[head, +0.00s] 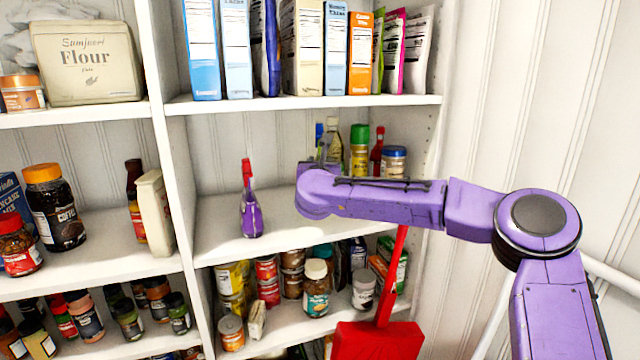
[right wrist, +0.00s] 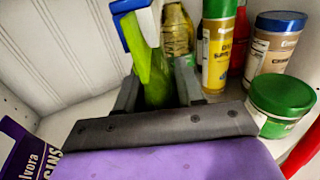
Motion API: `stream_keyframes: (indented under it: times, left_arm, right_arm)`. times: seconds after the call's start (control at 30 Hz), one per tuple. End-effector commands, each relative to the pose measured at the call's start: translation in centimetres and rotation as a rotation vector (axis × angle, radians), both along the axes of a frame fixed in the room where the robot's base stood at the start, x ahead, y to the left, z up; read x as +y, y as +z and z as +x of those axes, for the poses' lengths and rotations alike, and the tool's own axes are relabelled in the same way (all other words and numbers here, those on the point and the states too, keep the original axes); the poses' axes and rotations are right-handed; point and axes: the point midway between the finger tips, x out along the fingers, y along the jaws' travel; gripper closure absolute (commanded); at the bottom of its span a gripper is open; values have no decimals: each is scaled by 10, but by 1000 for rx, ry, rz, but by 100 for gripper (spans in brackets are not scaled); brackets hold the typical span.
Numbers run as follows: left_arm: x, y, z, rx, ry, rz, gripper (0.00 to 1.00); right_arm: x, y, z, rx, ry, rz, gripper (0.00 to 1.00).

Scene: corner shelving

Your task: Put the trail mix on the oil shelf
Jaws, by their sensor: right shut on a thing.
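A green packet with a blue and white top (right wrist: 150,65), which looks like the trail mix, stands edge-on between the fingers of my right gripper (right wrist: 158,92). The gripper is shut on it. Whether the packet's base touches the shelf is hidden. My left gripper is out of view.
A green-capped yellow can (head: 359,150), a red bottle (head: 376,150) and a blue-lidded jar (head: 394,162) stand right of the packet. A green-lidded jar (right wrist: 280,105) is close to the gripper. A purple packet (head: 250,215) stands left. A red long-handled thing (head: 378,340) stands in front.

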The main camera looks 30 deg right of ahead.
Motion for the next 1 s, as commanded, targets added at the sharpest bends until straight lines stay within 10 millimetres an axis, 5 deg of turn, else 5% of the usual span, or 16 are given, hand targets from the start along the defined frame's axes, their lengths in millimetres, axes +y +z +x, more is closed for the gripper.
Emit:
stream_keyframes:
  times: [0.53, 0.77, 0.8, 0.87, 1.0]
  left_arm:
    - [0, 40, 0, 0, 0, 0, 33]
    - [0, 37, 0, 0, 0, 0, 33]
    - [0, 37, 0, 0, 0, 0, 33]
    - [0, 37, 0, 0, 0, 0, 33]
    - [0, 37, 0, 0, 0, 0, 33]
  right_arm:
    - [0, -59, 1, 6, 2, -1, 100]
    - [-1, -68, 3, 1, 1, 0, 100]
    - [-1, -69, 2, 3, 1, 1, 56]
    - [-1, -70, 2, 4, 1, 0, 37]
    - [-1, -69, 2, 3, 1, 1, 35]
